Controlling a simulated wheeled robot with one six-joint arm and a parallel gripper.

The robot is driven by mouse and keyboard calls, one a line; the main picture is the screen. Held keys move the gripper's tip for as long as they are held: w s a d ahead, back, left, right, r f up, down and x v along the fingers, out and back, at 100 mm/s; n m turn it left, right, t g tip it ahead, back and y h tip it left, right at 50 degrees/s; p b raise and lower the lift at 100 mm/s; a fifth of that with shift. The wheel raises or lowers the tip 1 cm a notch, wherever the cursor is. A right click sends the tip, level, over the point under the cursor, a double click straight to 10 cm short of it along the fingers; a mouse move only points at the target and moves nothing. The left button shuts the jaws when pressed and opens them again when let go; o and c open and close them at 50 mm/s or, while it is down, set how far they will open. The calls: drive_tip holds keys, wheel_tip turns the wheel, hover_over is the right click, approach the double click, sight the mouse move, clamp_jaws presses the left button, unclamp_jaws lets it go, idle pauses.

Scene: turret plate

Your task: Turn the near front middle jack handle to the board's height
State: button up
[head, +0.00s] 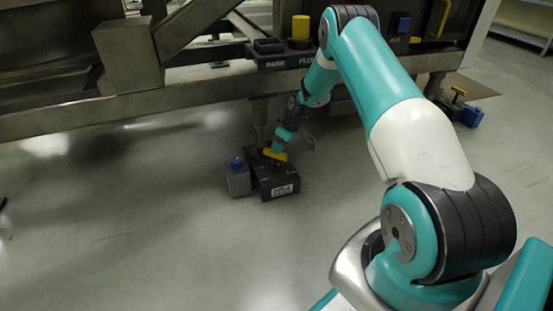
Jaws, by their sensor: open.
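A dark jack box (272,178) with a white label stands on the floor under the frame's near beam. A yellow handle (275,155) lies across its top. A metal jack leg (259,112) runs from the beam down to the box. My gripper (283,148) is small and dark in this view, just above and beside the handle. Its jaws are open. I cannot tell whether they touch the handle or stand around it, because my wrist hides part of it.
A grey box with a blue top (237,178) stands left of the jack. The steel beam (180,105) crosses above. A shelf marked PARK carries a yellow cylinder (300,28). Another yellow-handled jack (457,98) stands by a blue box (472,116) at right. The front floor is clear.

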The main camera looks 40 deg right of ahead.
sight(275, 161)
drive_tip(key=b+x, duration=0.2)
drive_tip(key=x, duration=0.2)
drive_tip(key=shift+w+f, duration=0.1)
drive_tip(key=shift+f, duration=0.15)
drive_tip(key=shift+a, duration=0.1)
drive_tip(key=shift+c, duration=0.2)
clamp_jaws()
drive_tip(key=m+p, duration=0.1)
drive_tip(key=p, duration=0.1)
drive_tip(key=shift+r+p, duration=0.35)
drive_tip(key=shift+f+m+h+p, duration=0.15)
drive_tip(key=shift+m+h+p, duration=0.25)
drive_tip(key=shift+m+p, duration=0.25)
drive_tip(key=shift+f, duration=0.15)
